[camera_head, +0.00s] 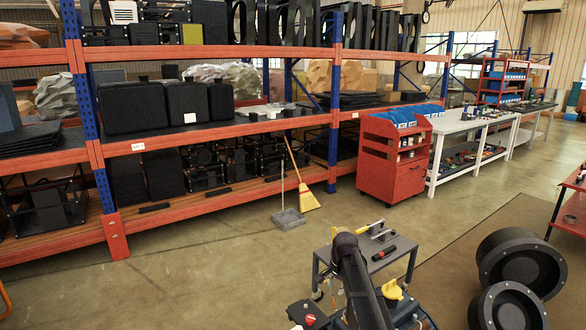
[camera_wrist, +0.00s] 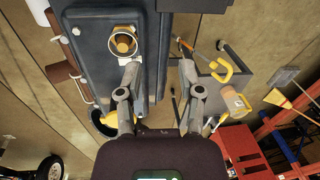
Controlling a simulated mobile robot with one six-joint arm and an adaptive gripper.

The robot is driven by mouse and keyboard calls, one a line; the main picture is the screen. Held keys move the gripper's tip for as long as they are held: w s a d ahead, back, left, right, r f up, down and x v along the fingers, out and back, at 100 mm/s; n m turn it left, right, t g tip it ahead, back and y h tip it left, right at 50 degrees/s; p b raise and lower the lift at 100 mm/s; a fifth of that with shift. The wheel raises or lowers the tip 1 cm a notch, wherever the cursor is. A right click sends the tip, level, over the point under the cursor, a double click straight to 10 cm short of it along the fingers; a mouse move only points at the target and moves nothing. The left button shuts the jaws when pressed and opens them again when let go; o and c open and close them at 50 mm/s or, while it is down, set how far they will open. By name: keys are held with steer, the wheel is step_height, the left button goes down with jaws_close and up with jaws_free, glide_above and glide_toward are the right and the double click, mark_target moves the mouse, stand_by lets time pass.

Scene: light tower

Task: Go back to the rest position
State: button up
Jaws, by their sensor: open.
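My gripper (camera_wrist: 163,80) shows in the wrist view with its two fingers spread wide and nothing between them. It is open and empty. A large dark blue-grey machine body (camera_wrist: 97,60) fills the upper left of the wrist view, beside the left finger. A round yellow-orange fitting (camera_wrist: 123,43) sits on its face. In the head view my dark arm rises from the bottom centre, and the gripper cannot be made out there.
A grey tool table (camera_head: 345,256) with a yellow-handled tool and a red-black tool stands close beside my arm. A yellow funnel-like thing (camera_head: 392,290) is nearby. Black wheels (camera_head: 520,262) lie to the right. A red cart (camera_head: 378,180) and shelves stand behind. The floor at left is clear.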

steer(key=s+d+f+n+b, duration=0.1)
steer(key=s+f+n+b, duration=0.2)
steer(key=s, duration=0.6)
steer(key=s+d+f+n+g+b, duration=0.15)
steer(key=s+n, duration=0.25)
steer(key=s, duration=0.5)
steer(key=s+f+n+b, duration=0.3)
steer(key=s+f, duration=0.1)
steer(key=s, duration=0.4)
step_height(320, 180, up, 20)
steer(key=p, duration=1.9)
steer(key=shift+f+h, duration=0.15)
steer(key=shift+h, duration=0.25)
steer(key=shift+s, duration=0.1)
steer(key=shift+c, duration=0.2)
